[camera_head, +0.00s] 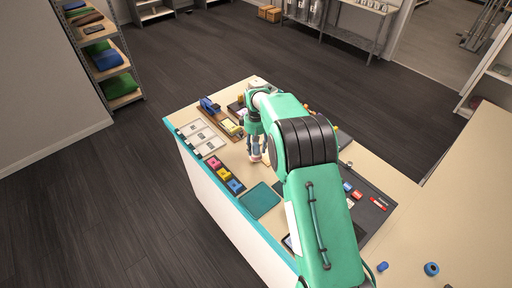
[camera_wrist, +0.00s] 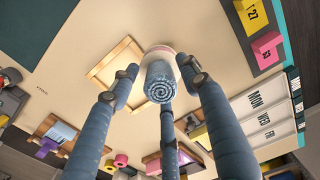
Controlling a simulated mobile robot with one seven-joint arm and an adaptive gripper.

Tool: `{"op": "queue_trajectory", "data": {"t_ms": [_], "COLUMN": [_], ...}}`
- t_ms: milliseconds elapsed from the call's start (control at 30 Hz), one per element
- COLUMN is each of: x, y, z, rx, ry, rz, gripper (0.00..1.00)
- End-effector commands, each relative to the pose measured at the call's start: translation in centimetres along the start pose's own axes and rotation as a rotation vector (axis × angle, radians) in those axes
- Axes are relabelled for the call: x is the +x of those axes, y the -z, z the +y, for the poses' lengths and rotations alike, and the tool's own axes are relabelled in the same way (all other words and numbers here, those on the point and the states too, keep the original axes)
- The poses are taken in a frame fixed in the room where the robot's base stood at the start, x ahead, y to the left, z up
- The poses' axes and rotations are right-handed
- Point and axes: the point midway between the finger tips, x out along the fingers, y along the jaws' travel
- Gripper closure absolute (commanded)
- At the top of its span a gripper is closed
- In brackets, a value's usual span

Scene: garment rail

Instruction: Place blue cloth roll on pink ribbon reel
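The blue cloth roll (camera_wrist: 160,85) shows its spiral end at the middle of the wrist view, between the three blue-grey fingers of my gripper (camera_wrist: 160,78). Behind its far end is a pale round piece with a pinkish rim (camera_wrist: 159,50), which looks like the pink ribbon reel. The roll appears upright over it; whether they touch is hidden. The fingertips surround the roll closely, but I cannot tell whether they press on it. In the head view my gripper (camera_head: 257,147) is low over the counter, and the reel is not clear there.
A square wooden frame (camera_wrist: 97,70) lies beside the roll on the counter. A teal mat (camera_head: 260,200), coloured number blocks (camera_head: 225,175) and a white day-label board (camera_head: 201,138) are near the left edge. Small goods crowd the far end. Bare counter shows at front right (camera_head: 405,245).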

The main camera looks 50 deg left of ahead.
Motion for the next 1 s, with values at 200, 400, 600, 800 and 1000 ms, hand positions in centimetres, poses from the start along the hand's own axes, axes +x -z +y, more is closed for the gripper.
{"op": "queue_trajectory", "data": {"t_ms": [200, 400, 600, 800, 1000], "x": [-0.2, -1.1, -3.5, -6.8, -9.9], "y": [0.0, 0.0, 0.1, 0.1, 0.1], "z": [0.0, 0.0, 0.0, 0.1, 0.0], "rx": [0.000, 0.000, 0.000, 0.000, 0.000], "ry": [0.000, 0.000, -0.001, -0.001, -0.001], "rz": [0.000, 0.000, 0.002, 0.002, 0.002], "gripper": [0.54, 0.54, 0.54, 0.54, 0.54]}}
